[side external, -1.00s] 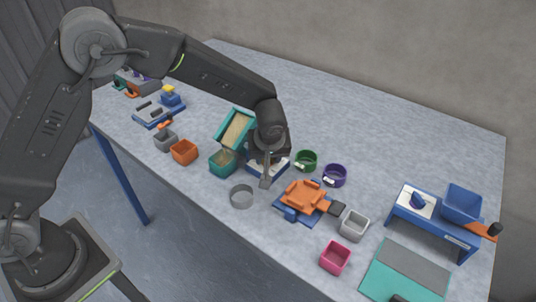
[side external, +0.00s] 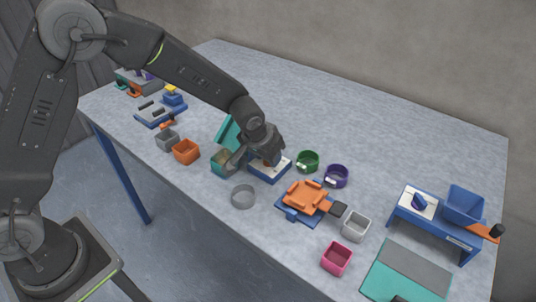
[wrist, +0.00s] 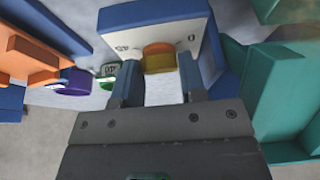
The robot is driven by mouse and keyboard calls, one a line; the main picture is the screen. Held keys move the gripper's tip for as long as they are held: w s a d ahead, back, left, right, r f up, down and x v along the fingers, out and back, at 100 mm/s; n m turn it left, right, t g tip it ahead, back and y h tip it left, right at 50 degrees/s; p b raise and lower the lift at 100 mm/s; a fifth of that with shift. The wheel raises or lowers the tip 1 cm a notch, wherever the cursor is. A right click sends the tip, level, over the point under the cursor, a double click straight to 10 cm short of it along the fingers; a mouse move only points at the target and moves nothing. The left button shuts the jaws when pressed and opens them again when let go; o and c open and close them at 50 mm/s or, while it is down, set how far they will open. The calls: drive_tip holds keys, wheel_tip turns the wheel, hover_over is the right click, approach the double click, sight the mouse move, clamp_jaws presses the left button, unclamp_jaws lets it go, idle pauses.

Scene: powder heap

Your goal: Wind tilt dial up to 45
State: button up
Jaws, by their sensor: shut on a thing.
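The tilt dial is a round orange and yellow knob (wrist: 159,58) on a white marked plate (wrist: 120,40) with a blue base. In the wrist view a "0" shows right of the knob and a small unclear mark left of it. My gripper (wrist: 160,66) has its two fingers on either side of the knob and is shut on it. In the side view my gripper (side external: 266,156) is over the blue-based dial unit (side external: 272,172) and hides most of the knob. A teal tray (side external: 227,130) behind it is partly hidden by my arm. The dial's reading cannot be made out.
A teal box (side external: 219,162) stands left of the dial, with an orange box (side external: 186,151) farther left. A grey ring (side external: 243,196) is in front.

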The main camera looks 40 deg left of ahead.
idle(0.4)
drive_tip(key=o, duration=0.9)
drive_tip(key=n+y, duration=0.1)
drive_tip(key=n, duration=0.1)
drive_tip(key=n+y, duration=0.1)
drive_tip(key=n, duration=0.2)
drive_tip(key=shift+d+g, duration=0.2)
drive_tip(key=shift+g, duration=0.1)
drive_tip(key=n+y, duration=0.1)
drive_tip(key=n, duration=0.2)
drive_tip(key=shift+w+d+n+g, duration=0.1)
drive_tip(key=shift+n+g, duration=0.2)
drive_tip(key=shift+g, duration=0.1)
drive_tip(key=shift+r+n+y, duration=0.15)
drive_tip(key=shift+n+y, duration=0.15)
drive_tip(key=shift+n, duration=0.4)
drive_tip(key=v, duration=1.3)
drive_tip(key=shift+r, duration=0.3)
